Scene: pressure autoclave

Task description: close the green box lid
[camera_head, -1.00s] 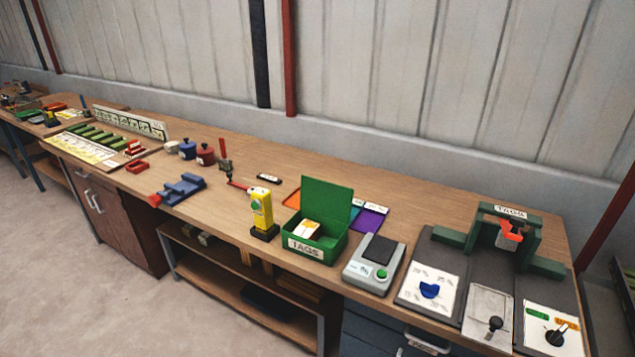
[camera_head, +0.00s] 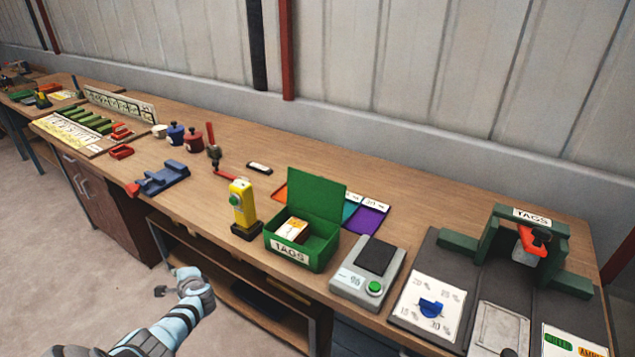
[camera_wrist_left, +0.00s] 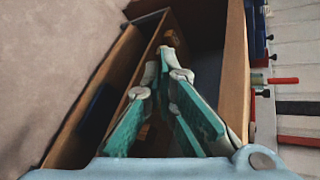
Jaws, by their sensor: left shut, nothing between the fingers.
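The green box (camera_head: 300,249), labelled TAGS, stands near the bench's front edge in the head view. Its green lid (camera_head: 317,194) is open and stands upright at the back. A white and orange-marked block (camera_head: 293,230) lies inside. My left arm comes in from the lower left, with its wrist (camera_head: 190,285) in front of the bench, below and left of the box and apart from it. In the left wrist view my left gripper (camera_wrist_left: 164,78) is shut and empty, with the bench's shelves beyond it. My right gripper is not in view.
A yellow device (camera_head: 243,204) stands close left of the box. A grey scale (camera_head: 367,275) stands close on its right. Coloured cards (camera_head: 368,219) lie behind the box. The wooden bench edge lies between my left arm and the box.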

